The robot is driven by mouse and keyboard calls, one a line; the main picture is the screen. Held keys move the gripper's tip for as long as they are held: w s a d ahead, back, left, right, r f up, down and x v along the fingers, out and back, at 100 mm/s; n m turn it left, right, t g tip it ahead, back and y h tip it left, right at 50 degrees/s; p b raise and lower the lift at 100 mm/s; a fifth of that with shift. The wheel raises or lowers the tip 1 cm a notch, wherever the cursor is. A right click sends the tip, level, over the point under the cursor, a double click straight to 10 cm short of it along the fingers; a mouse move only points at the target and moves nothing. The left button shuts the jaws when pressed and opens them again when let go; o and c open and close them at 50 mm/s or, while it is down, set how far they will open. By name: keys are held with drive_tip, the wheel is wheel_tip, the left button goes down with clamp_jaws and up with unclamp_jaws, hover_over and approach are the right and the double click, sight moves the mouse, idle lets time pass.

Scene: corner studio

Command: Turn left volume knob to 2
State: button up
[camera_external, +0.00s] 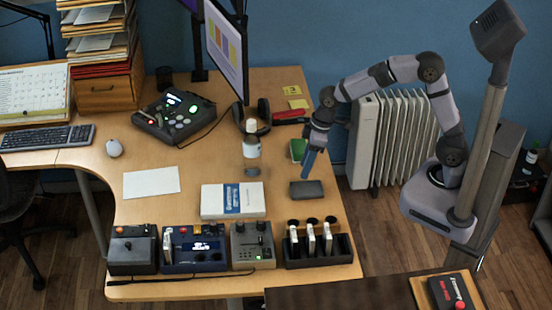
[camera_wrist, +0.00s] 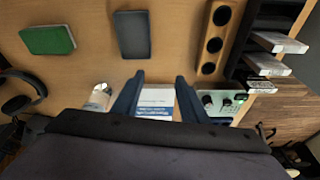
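A grey mixer-like box (camera_external: 252,246) stands in the front row of devices in the external view, with two dark knobs on top, the left knob (camera_external: 239,227) and the right knob (camera_external: 261,225). The wrist view shows what looks like the same box (camera_wrist: 222,115), partly cut off by my own wrist, with a dark knob (camera_wrist: 207,99). Labels and pointer positions are too small to read. My gripper (camera_external: 308,166) hangs over the desk's right part, behind and right of the box and touching nothing. In the wrist view its blue fingers (camera_wrist: 160,76) are apart with nothing held.
A dark flat block (camera_external: 306,190) lies below my gripper. A rack (camera_external: 345,248) with upright white items stands right of the box, a blue device (camera_external: 194,257) left. Bare desk surrounds the paper (camera_external: 152,182).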

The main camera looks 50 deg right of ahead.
sight(261, 222)
drive_tip(key=a+f+n+y+b, duration=0.2)
drive_tip(key=a+n+b, duration=0.15)
drive_tip(key=a, duration=1.45)
drive_tip(key=shift+n, duration=0.25)
drive_tip(key=shift+p+x, duration=0.65)
drive_tip(key=shift+x, duration=3.05)
drive_tip(key=shift+s, duration=0.2)
clamp_jaws()
